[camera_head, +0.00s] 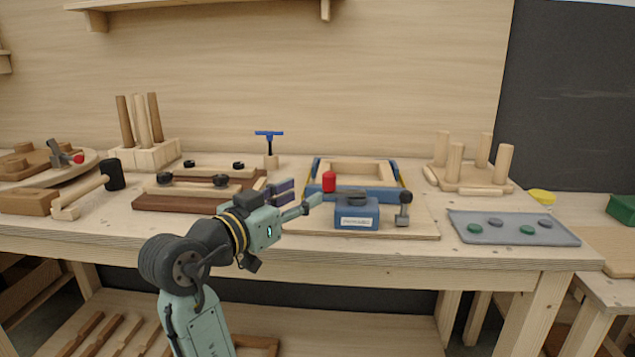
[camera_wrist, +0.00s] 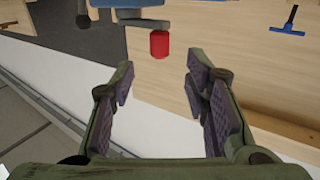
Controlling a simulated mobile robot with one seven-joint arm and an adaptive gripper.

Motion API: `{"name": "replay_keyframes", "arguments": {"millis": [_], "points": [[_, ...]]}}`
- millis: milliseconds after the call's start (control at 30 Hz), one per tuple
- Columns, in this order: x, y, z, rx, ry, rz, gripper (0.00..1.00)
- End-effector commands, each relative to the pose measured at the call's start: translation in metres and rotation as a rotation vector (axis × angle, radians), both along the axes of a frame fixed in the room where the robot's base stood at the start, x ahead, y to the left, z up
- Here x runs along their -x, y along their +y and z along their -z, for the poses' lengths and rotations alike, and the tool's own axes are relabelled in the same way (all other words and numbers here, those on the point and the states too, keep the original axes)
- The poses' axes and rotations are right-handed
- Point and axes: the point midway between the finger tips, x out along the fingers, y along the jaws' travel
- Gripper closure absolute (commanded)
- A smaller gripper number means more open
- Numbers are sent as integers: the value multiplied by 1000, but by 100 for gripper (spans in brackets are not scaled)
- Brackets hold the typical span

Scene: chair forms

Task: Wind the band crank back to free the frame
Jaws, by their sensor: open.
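The band crank has a red knob (camera_head: 329,181) on a dark arm (camera_head: 350,194) above a blue labelled box (camera_head: 356,218). The knob stands upright at the arm's left end. The pale wooden frame (camera_head: 345,168) lies behind it, with a blue band (camera_head: 401,174) around it. My gripper (camera_head: 302,194) is open, in front of and left of the knob. In the wrist view, the red knob (camera_wrist: 159,44) appears beyond the open fingers (camera_wrist: 155,78), roughly centred between them and apart from both. The gap between the fingers is empty.
A dark-knobbed post (camera_head: 403,208) stands right of the box. A blue T-handled tool (camera_head: 269,141) stands behind, to the left. A grey tray (camera_head: 512,229) with several discs lies right. A mallet (camera_head: 95,187) and wooden parts fill the left of the bench.

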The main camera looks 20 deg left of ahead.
Motion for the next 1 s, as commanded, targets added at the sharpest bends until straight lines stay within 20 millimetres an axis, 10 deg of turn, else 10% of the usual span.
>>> {"name": "replay_keyframes", "arguments": {"millis": [500, 1000], "points": [[-85, -22, -2, 2, 0, -1, 58], [-98, -25, 0, 0, -2, -3, 60]]}}
